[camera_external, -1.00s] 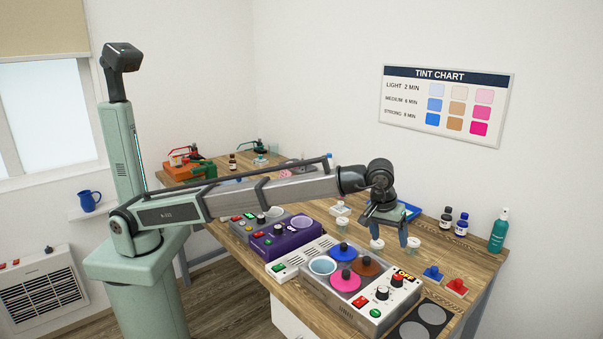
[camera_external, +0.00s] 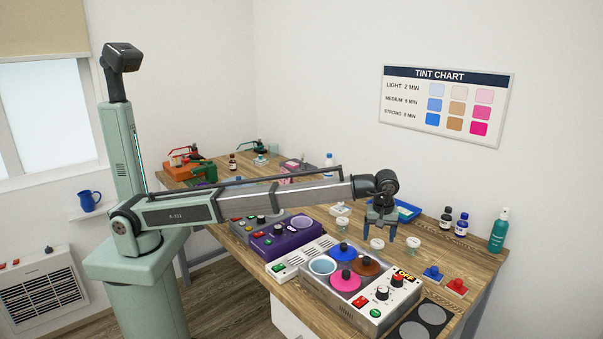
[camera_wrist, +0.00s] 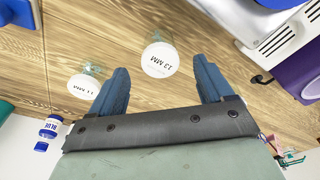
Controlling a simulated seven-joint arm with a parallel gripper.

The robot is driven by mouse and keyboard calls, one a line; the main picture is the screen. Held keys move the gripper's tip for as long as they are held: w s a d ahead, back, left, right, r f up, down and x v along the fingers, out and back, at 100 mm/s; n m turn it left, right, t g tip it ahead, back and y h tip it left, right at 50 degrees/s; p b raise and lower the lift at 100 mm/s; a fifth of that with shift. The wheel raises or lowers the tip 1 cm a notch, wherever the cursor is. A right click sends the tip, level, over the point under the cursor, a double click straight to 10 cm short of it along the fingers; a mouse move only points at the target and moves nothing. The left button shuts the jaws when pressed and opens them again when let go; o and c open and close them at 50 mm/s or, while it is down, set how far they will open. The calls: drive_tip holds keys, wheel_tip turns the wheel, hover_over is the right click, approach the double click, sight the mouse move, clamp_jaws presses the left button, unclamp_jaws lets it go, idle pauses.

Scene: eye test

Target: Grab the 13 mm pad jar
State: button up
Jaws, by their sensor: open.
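The 13 mm pad jar has a round white lid marked "13 MM" (camera_wrist: 158,60) and a clear glass body, and stands on the wooden bench. In the external view it appears to be the white-lidded jar (camera_external: 376,244) below my gripper. A second jar marked "11 MM" (camera_wrist: 83,87) stands to its left in the wrist view; it looks like the right-hand jar (camera_external: 413,243) outside. My gripper (camera_external: 379,237) is open and empty, pointing down. In the wrist view its two blue fingers (camera_wrist: 162,68) appear on either side of the 13 mm lid, with nothing held.
A grey unit with coloured lids and knobs (camera_external: 318,284) stands in front of the jars, with a purple unit (camera_external: 286,236) to the left. A blue tray (camera_external: 407,211) lies behind my gripper. Dark bottles (camera_external: 461,224) and a teal spray bottle (camera_external: 498,232) stand at the right.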

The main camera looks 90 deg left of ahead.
sight(378, 243)
drive_tip(key=shift+a+f, duration=0.25)
drive_tip(key=shift+f, duration=1.4)
drive_tip(key=shift+a+f, duration=0.2)
drive_tip(key=shift+f, duration=1.4)
drive_tip(key=c, duration=1.1)
